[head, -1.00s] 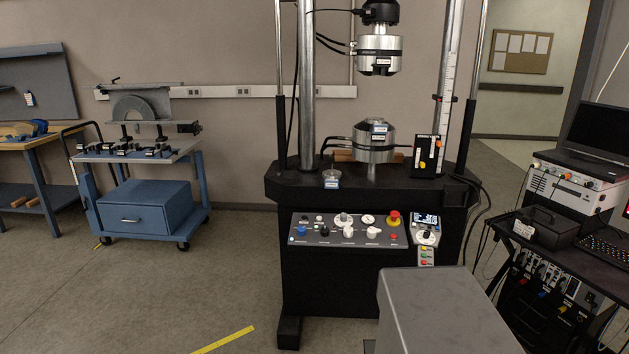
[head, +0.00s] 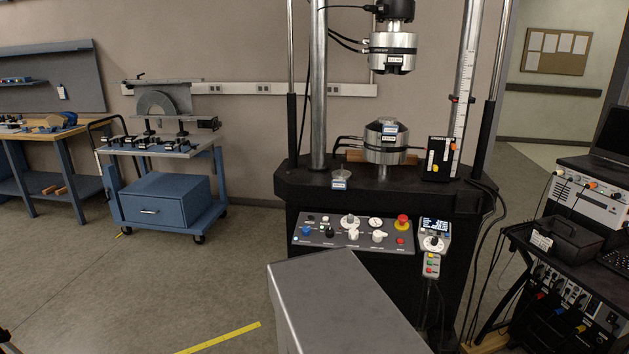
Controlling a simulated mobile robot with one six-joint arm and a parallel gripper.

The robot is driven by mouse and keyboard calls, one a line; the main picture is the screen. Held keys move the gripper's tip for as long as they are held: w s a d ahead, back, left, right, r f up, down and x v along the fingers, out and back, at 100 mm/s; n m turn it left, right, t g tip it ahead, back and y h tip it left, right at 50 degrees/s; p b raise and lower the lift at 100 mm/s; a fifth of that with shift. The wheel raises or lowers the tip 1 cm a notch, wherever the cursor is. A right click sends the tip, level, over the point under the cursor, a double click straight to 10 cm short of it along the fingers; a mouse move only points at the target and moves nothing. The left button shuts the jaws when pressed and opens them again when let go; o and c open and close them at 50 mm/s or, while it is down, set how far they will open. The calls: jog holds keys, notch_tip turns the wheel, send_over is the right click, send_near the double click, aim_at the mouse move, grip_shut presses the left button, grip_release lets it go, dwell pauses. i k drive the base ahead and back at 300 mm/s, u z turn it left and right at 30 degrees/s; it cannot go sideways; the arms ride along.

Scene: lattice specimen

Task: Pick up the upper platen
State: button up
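A test frame (head: 290,180) stands in the middle of the head view. An upper cylindrical metal head (head: 392,45) with a label hangs from its top. Below, a lower metal cylinder (head: 384,155) stands on the frame's black deck, and a small labelled metal piece (head: 390,127) rests on its top. Another small labelled round metal piece (head: 341,178) lies on the deck's front left. The labels are too small to read, so I cannot tell which piece is the upper platen. My gripper is not in view.
A grey flat-topped block (head: 345,300) stands close in front of the machine's control panel (head: 352,230). A blue cart (head: 160,200) is at left, a dark equipment cart (head: 570,255) with cables at right. Open floor lies at left, with a yellow strip (head: 222,337).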

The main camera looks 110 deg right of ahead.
aim_at(341, 176)
jog(key=u, duration=0.75)
jog(key=k, duration=1.2)
jog(key=u, duration=0.35)
jog(key=k, duration=0.75)
jog(key=z, duration=0.95)
jog(key=k, duration=0.75)
jog(key=z, duration=0.55)
jog(key=i, duration=0.5)
